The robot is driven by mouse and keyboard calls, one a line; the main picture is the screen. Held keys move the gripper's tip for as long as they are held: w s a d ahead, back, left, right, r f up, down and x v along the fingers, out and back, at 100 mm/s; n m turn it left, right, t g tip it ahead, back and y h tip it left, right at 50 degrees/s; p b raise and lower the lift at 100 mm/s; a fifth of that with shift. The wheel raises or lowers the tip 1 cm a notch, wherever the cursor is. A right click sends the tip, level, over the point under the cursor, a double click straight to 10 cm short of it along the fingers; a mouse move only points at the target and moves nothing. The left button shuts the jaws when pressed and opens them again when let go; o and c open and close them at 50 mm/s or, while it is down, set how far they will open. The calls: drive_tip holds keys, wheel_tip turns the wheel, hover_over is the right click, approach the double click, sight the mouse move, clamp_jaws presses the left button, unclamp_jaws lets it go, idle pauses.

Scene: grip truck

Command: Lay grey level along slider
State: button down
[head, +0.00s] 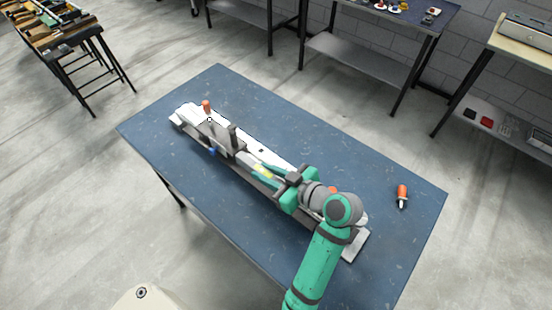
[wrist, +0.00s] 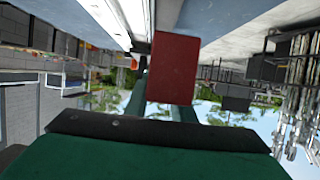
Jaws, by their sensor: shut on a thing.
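The slider (head: 282,158) is a long white rail lying diagonally on the blue table, with a grey upright carriage part (head: 226,142) towards its far left end. A long grey bar, which looks like the level (head: 238,163), runs along its near side; I cannot tell whether it touches the rail. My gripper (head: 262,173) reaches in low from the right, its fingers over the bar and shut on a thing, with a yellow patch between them. In the wrist view a red block (wrist: 173,68) stands at the fingers, beside the pale rail. The grip itself is partly hidden.
The blue table (head: 350,175) has free room at its far side and front left. An orange-handled tool (head: 402,194) lies at the right. An orange knob (head: 206,105) stands at the slider's far left end. Other workbenches stand well apart behind.

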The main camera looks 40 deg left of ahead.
drive_tip(key=shift+w+f, duration=0.15)
drive_tip(key=shift+w, duration=0.1)
drive_tip(key=shift+a+f, duration=0.1)
drive_tip(key=shift+f, duration=2.95)
drive_tip(key=c, duration=1.4)
unclamp_jaws()
drive_tip(key=shift+f, duration=0.1)
drive_tip(key=shift+c, duration=0.2)
drive_tip(key=v, duration=1.1)
